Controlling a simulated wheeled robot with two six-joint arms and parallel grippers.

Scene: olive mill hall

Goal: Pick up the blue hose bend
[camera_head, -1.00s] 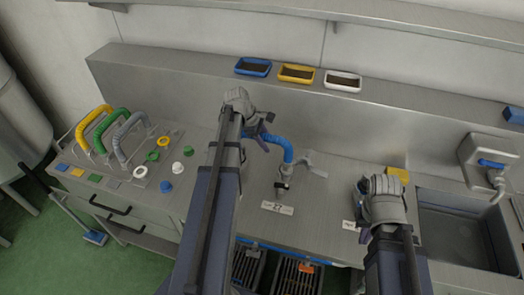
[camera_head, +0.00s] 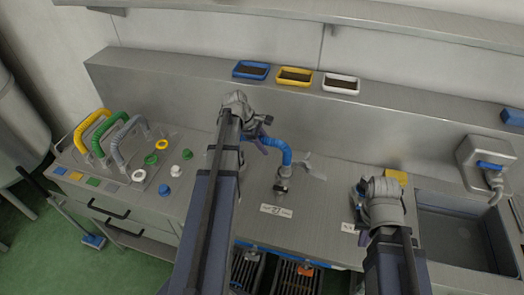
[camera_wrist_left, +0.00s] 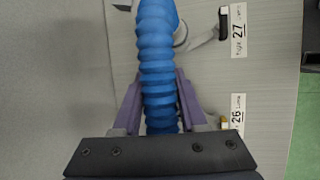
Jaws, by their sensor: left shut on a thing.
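The blue hose bend (camera_head: 278,147) is a ribbed tube curving over the steel bench, its right end pointing down by a grey fitting (camera_head: 283,183). My left gripper (camera_head: 263,140) is shut on its left part. In the left wrist view the hose (camera_wrist_left: 158,60) runs up between the two purple fingers (camera_wrist_left: 160,108), which lie along both sides of it. I cannot tell whether the hose's lower end is attached to the fitting. My right gripper (camera_head: 360,226) hangs low over the bench, left of the sink; its fingers are mostly hidden by its wrist.
Yellow, green and grey hose bends (camera_head: 118,138) stand on a panel at the left with coloured rings and caps. Blue, yellow and white trays (camera_head: 295,76) sit on the back ledge. A sink (camera_head: 455,238) lies right. A label (camera_head: 276,210) lies in front of the fitting.

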